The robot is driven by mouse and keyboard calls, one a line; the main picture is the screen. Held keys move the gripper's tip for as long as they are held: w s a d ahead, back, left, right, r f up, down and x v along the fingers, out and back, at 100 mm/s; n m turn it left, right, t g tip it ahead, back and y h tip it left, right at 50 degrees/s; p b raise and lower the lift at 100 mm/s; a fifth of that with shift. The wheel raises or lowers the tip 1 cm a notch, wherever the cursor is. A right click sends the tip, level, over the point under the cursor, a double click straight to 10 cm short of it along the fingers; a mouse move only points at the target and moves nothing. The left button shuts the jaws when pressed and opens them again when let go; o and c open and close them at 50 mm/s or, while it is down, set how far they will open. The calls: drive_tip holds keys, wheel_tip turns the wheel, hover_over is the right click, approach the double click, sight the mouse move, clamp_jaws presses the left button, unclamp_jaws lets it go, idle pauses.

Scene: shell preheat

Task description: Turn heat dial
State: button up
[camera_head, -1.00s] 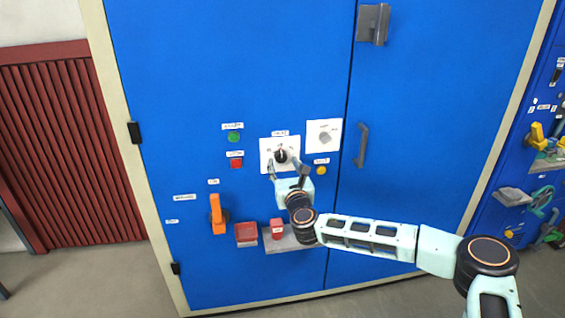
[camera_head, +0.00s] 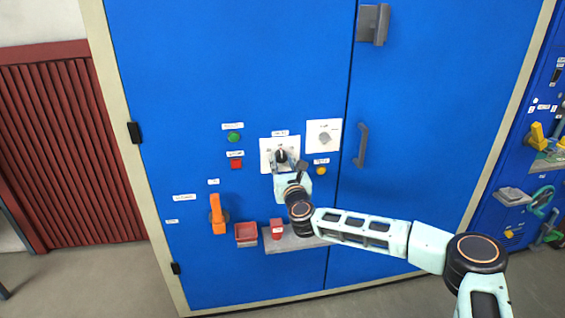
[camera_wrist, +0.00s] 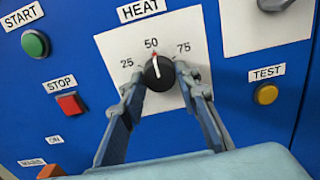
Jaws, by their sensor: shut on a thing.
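The heat dial (camera_wrist: 158,72) is a black round knob with a white pointer line on a white plate (camera_wrist: 112,46) marked 25, 50 and 75, under a HEAT label (camera_wrist: 142,9). The pointer stands close to 50, which has a small red mark. In the head view the dial (camera_head: 281,155) sits on the blue cabinet front. My gripper (camera_wrist: 158,84) is shut on the dial, one finger at its left side and one at its right. My gripper also shows in the head view (camera_head: 282,163), partly covering the plate.
A green START button (camera_wrist: 35,43) and a red STOP button (camera_wrist: 70,104) are left of the plate. A yellow TEST button (camera_wrist: 266,94) is at the right. Below are an orange lever (camera_head: 217,215), a red tray (camera_head: 246,233) and a grey shelf (camera_head: 295,242).

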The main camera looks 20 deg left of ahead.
drive_tip(key=shift+n, duration=0.3)
drive_tip(key=n+b, duration=0.3)
drive_tip(key=n, duration=0.1)
drive_tip(key=shift+n, duration=0.3)
drive_tip(key=n+b, duration=0.4)
drive_tip(key=n, duration=0.2)
drive_tip(key=n+b, duration=0.4)
drive_tip(key=n, duration=0.2)
drive_tip(key=shift+n, duration=0.4)
drive_tip(key=n+b, duration=0.1)
drive_tip(key=n, duration=0.1)
drive_tip(key=n+b, duration=0.2)
drive_tip(key=n, duration=0.1)
drive_tip(key=shift+d+r+n, duration=0.1)
drive_tip(key=shift+r+n, duration=0.1)
drive_tip(key=shift+n, duration=0.4)
drive_tip(key=o, duration=1.1)
